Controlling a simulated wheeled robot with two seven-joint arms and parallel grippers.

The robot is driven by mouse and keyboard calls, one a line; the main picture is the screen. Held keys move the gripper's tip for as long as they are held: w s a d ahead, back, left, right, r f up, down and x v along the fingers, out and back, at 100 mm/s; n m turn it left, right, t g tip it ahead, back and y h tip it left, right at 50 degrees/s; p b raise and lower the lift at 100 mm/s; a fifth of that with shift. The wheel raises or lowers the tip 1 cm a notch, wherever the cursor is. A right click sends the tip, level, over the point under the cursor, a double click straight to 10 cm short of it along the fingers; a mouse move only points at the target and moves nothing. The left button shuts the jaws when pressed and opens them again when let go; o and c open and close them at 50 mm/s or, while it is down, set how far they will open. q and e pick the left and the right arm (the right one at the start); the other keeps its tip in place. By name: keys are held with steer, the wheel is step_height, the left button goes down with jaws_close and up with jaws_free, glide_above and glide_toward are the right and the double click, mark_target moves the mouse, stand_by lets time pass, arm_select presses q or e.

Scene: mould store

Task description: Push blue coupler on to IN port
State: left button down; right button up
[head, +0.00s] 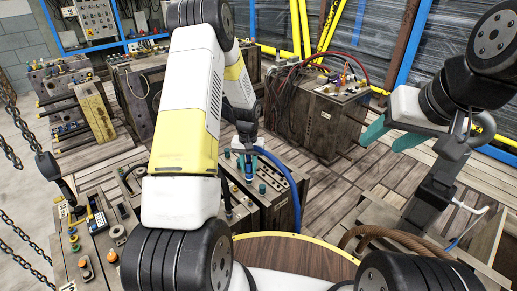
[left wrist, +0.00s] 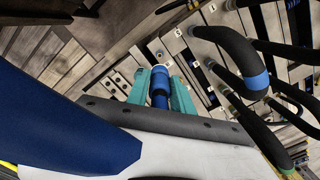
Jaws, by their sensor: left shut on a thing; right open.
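The blue coupler (left wrist: 159,88) is between the teal fingers of my left gripper (left wrist: 160,84), which is shut on it. In the left wrist view its pale-rimmed end points up the picture, towards the mould's face. In the head view the coupler (head: 249,174) is small, just above the mould block (head: 272,208), below my left gripper (head: 246,160). I cannot pick out the IN port; the coupler and fingers cover that part, and I cannot tell whether they touch. My right gripper (head: 388,140) is open and empty, off to the right above the floor.
A blue hose (head: 284,170) arches beside the left gripper and fills the lower left of the left wrist view (left wrist: 60,115). Black hoses (left wrist: 232,48) crowd the right of that view. Another mould (head: 325,110) with red hoses stands behind. Wooden decking (head: 335,190) lies bare between.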

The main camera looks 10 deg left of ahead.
arm_select(q)
glide_above(250, 201)
steer(key=shift+f, duration=6.35)
steer(key=shift+f, duration=1.5)
steer(key=c, duration=1.1)
jaws_free()
step_height(250, 201, up, 8)
steer(key=shift+f, duration=0.15)
